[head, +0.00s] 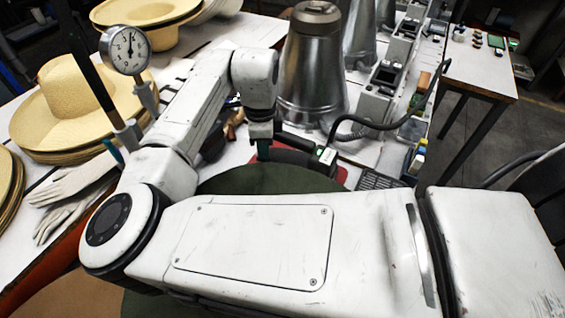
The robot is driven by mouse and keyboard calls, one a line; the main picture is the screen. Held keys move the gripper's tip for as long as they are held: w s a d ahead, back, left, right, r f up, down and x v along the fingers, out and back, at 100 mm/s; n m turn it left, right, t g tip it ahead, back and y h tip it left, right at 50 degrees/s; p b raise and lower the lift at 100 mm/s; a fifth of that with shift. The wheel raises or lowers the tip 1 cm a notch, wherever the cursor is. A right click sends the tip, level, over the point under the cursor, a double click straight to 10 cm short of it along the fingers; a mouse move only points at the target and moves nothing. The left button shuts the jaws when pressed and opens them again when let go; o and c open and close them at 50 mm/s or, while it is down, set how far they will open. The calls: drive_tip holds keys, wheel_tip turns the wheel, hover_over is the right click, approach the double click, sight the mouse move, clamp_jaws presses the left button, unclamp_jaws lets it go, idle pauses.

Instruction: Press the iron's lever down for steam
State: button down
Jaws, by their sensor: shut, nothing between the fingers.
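The iron (303,147) is in the middle of the head view, behind my arm. I see its black handle with a pale label at the right end, and a black hose runs off it to the right. The lever cannot be made out. My gripper (263,152) points down at the left end of the iron's handle. Its fingers look closed together with nothing between them. I cannot tell whether they touch the iron. My forearm hides the area in front.
A dark green rounded surface (265,180) lies below my gripper. A metal cone-shaped vessel (312,65) stands close behind the iron. A pressure gauge (126,50), straw hats (70,95) and white gloves (65,195) are at left. Boxes and small items crowd the right.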

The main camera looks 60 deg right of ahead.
wheel_tip(320, 180, up, 7)
drive_tip(key=p, duration=0.6)
drive_tip(key=shift+s, duration=0.1)
idle(0.7)
